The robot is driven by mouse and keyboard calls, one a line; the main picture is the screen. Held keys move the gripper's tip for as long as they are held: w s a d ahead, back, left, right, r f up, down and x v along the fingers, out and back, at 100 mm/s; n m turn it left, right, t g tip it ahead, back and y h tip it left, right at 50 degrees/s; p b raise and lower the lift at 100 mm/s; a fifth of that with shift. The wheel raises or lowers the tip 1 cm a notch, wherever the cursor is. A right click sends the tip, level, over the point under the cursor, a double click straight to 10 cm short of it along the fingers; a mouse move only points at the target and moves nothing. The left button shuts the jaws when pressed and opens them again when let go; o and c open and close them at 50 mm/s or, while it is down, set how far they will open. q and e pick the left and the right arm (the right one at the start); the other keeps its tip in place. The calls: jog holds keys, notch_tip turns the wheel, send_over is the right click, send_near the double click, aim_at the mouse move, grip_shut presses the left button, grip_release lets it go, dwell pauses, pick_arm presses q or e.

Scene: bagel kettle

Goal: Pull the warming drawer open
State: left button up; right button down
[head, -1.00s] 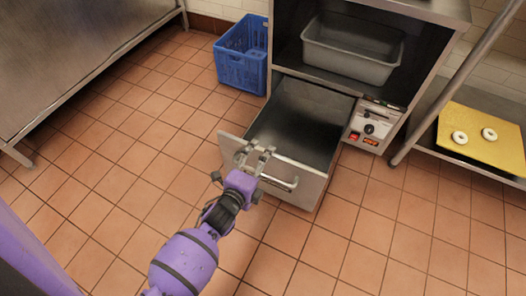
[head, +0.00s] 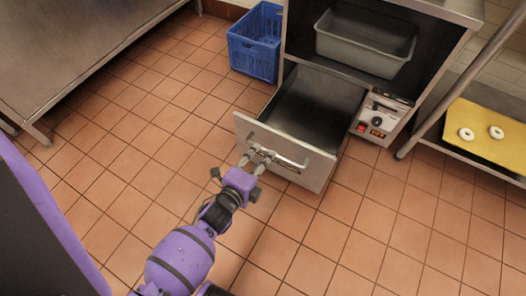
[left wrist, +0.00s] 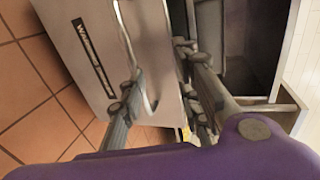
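The warming drawer (head: 313,170) stands pulled well out of the steel cabinet, its dark inside (head: 312,108) visible and empty. Its front carries a bar handle (head: 292,161). My left gripper (head: 259,156) is in front of the drawer front, by the left end of the handle. In the left wrist view the fingers (left wrist: 157,68) are spread apart. The handle bar (left wrist: 133,50) runs near the left finger, with no clear grip on it. The drawer front with its dark label (left wrist: 92,62) also shows there. My right gripper is in neither view.
A control panel (head: 378,119) is right of the drawer. A grey tub (head: 365,48) sits in the cabinet above. A blue crate (head: 254,42) is behind left. A shelf with a yellow board (head: 487,145) and two bagels is at right. The tiled floor is clear.

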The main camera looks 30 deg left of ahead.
pick_arm(q)
jog(key=shift+p+v, duration=0.5)
jog(key=shift+v, duration=1.1)
jog(key=shift+f, duration=0.15)
